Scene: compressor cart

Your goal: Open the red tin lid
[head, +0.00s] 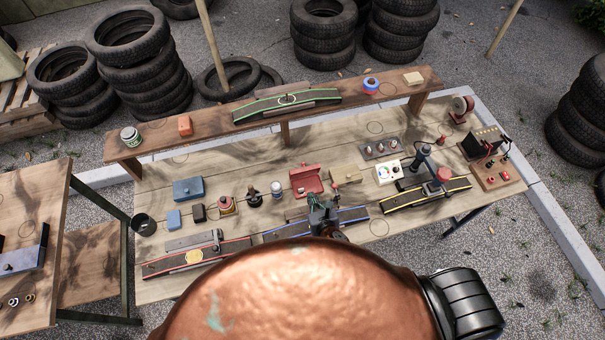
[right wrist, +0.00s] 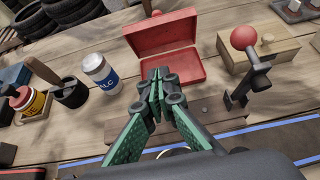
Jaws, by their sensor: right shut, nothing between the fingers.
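The red tin (head: 308,189) stands on the workbench in the middle of the head view. Its red lid (head: 302,173) is up, tilted back on the far side. In the right wrist view the lid (right wrist: 160,36) stands raised behind the open tin (right wrist: 192,68), and the inside shows. My right gripper (right wrist: 158,78) is shut and empty, its tips in front of the tin's near side. In the head view my right gripper (head: 317,201) is small and dark, just below the tin. Whether the tips touch the tin I cannot tell. My left gripper is not in view.
A white and blue can (right wrist: 100,72) and a black cup (right wrist: 70,90) stand left of the tin. A wooden block (right wrist: 245,52) and a red-knobbed lever (right wrist: 243,38) stand right. A blue-edged track (head: 350,215) runs in front. A raised shelf (head: 215,118) lies behind.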

